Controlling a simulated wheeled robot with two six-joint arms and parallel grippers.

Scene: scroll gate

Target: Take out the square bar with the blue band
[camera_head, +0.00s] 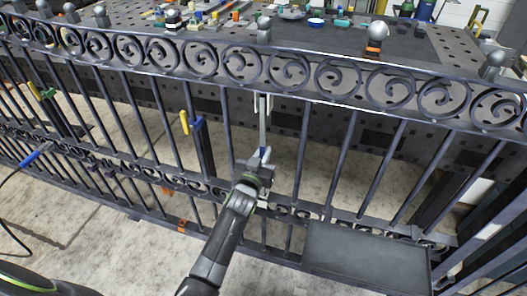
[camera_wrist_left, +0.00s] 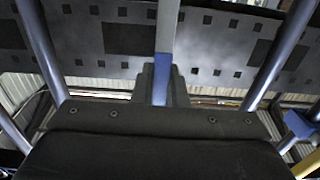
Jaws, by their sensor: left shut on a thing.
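The square bar (camera_head: 263,124) is a pale grey upright in the gate, with its top end close under the scroll rail (camera_head: 290,72). Its blue band (camera_head: 264,152) sits low on it, right at the jaws. My left gripper (camera_head: 261,160) is in front of the gate and shut on the bar. In the left wrist view the grey bar (camera_wrist_left: 167,28) rises from between the fingers, and the blue band (camera_wrist_left: 160,84) lies between them. My right gripper is not in view.
Dark round bars (camera_head: 302,150) stand on both sides of the held bar. A workbench (camera_head: 330,30) with small items is behind the gate. A dark flat panel (camera_head: 366,256) is at the lower right. Blue and yellow clamps (camera_head: 190,123) are left of the bar.

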